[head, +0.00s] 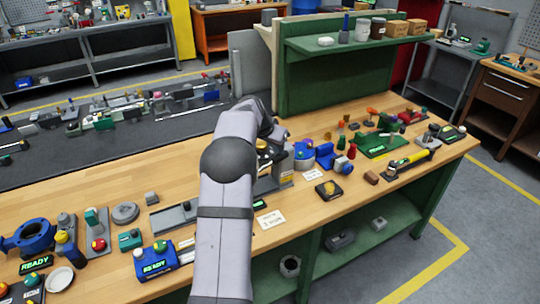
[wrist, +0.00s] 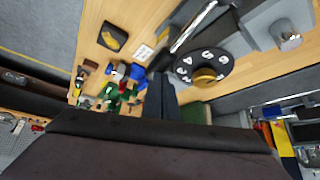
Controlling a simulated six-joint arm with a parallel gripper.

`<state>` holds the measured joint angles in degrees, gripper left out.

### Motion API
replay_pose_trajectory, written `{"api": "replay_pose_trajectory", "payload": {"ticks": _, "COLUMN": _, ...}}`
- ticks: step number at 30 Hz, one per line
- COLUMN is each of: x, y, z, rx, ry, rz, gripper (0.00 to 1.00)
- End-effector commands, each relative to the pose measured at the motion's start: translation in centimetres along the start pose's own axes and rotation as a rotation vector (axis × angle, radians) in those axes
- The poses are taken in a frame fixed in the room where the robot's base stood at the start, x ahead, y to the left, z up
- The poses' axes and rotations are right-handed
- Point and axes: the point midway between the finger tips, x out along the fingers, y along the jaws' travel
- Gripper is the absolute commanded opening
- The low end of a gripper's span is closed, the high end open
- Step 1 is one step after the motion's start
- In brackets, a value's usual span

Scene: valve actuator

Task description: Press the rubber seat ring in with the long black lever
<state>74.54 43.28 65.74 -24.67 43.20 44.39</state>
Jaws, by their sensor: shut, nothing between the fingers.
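My gripper (wrist: 162,82) is shut and empty in the wrist view, its dark fingers together. In the head view my own arm hides it. Right of the fingertips is a black numbered dial (wrist: 203,66) with a brass hub. A bright silver rod (wrist: 194,26) slants beside the dial. A grey press-like station (head: 283,172) shows partly behind my arm in the head view. A grey ring-shaped part (head: 125,213) lies flat on the left of the bench; I cannot tell whether it is the rubber seat ring. I cannot pick out the long black lever with certainty.
The wooden bench (head: 330,218) holds a blue valve body (head: 30,238), a blue READY box (head: 157,262), a blue vise-like part (head: 304,156) and a green fixture (head: 379,145). A green shelf (head: 345,46) rises behind.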

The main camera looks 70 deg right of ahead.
Motion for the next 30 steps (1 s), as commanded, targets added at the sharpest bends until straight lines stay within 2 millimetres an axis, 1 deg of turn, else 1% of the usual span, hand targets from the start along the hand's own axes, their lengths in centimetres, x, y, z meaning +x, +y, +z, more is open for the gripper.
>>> {"api": "replay_pose_trajectory", "payload": {"ticks": 10, "x": 0.2, "y": 0.0, "z": 0.1, "rx": 0.0, "ry": 0.0, "rz": 0.0, "gripper": 0.0}}
{"api": "replay_pose_trajectory", "payload": {"ticks": 30, "x": 1.5, "y": 0.3, "z": 0.5, "rx": 0.0, "ry": -0.001, "rz": 0.0, "gripper": 0.0}}
